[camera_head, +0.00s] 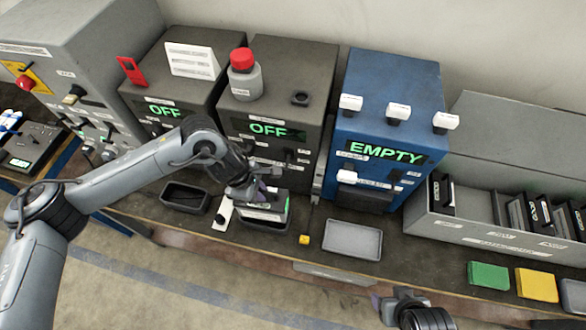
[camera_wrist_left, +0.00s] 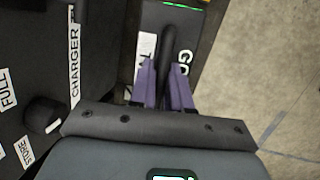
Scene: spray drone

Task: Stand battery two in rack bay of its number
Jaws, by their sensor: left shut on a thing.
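My left gripper (camera_head: 258,192) is at the charging spot in front of the middle dark box. Its purple fingers, seen in the left wrist view (camera_wrist_left: 166,88), are shut on the black handle of a battery (camera_wrist_left: 185,18). In the head view this battery (camera_head: 262,212) sits low in a dark cradle, partly hidden by the gripper; its number is not readable. The grey rack (camera_head: 462,228) stands at the right. It has a dark battery at its left end, a gap, then several batteries to the right. My right gripper (camera_head: 392,300) is at the bottom edge, its jaws unclear.
An empty black tray (camera_head: 185,197) is left of the cradle, a grey tray (camera_head: 353,240) right of it. A small yellow cube (camera_head: 304,239) lies between. A blue box reading EMPTY (camera_head: 378,130) stands behind. Green (camera_head: 488,276) and yellow (camera_head: 537,285) blocks lie before the rack.

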